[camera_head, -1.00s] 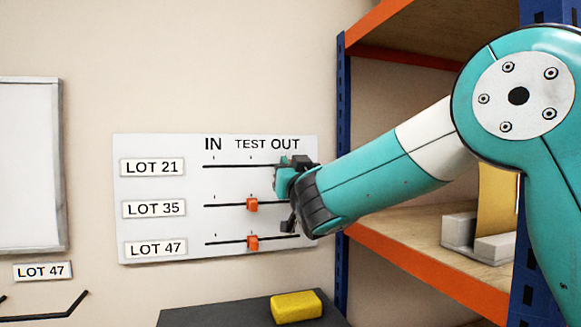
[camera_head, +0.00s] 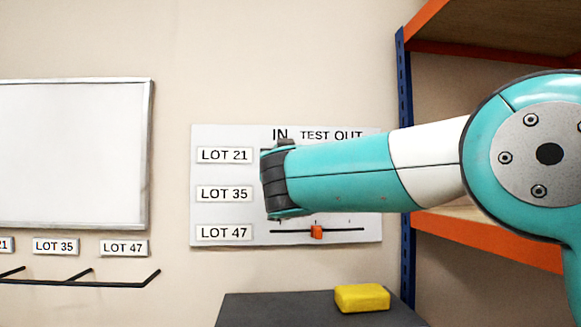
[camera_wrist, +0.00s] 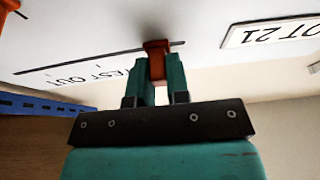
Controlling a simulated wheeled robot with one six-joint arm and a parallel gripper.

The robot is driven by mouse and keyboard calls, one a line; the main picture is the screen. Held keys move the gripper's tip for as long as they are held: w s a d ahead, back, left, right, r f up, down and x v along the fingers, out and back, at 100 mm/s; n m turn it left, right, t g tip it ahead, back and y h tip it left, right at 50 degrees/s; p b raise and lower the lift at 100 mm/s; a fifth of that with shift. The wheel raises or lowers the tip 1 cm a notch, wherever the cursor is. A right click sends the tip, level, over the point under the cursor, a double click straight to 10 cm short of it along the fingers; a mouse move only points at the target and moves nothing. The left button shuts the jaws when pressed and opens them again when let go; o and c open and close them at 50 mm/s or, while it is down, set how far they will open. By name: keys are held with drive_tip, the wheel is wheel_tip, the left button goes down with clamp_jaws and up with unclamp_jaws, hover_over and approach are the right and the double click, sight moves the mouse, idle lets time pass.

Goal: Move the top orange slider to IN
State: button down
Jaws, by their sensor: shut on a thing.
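The top orange slider (camera_wrist: 156,48) is between the two teal fingers of my gripper (camera_wrist: 159,72), which is shut on it, in the wrist view. The slider is on its dark track near the end beyond TEST, close to the LOT 21 label (camera_wrist: 272,32). The IN mark is hidden in that view, so I cannot tell whether the slider is exactly at it. In the head view my arm covers the top slider and most of its track on the white board (camera_head: 205,174). The IN heading (camera_head: 280,134) shows just above my wrist.
The bottom orange slider (camera_head: 316,232) is under TEST in the LOT 47 row. A yellow block (camera_head: 361,298) lies on a dark surface (camera_head: 270,310) below the board. An orange and blue shelf (camera_head: 404,110) stands to the right, behind my arm.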

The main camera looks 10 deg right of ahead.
drive_tip(key=shift+a, duration=0.3)
drive_tip(key=c, duration=1.1)
unclamp_jaws()
drive_tip(key=shift+a, duration=0.15)
drive_tip(key=b+v, duration=0.9)
drive_tip(key=v, duration=0.8)
drive_tip(key=shift+s, duration=0.2)
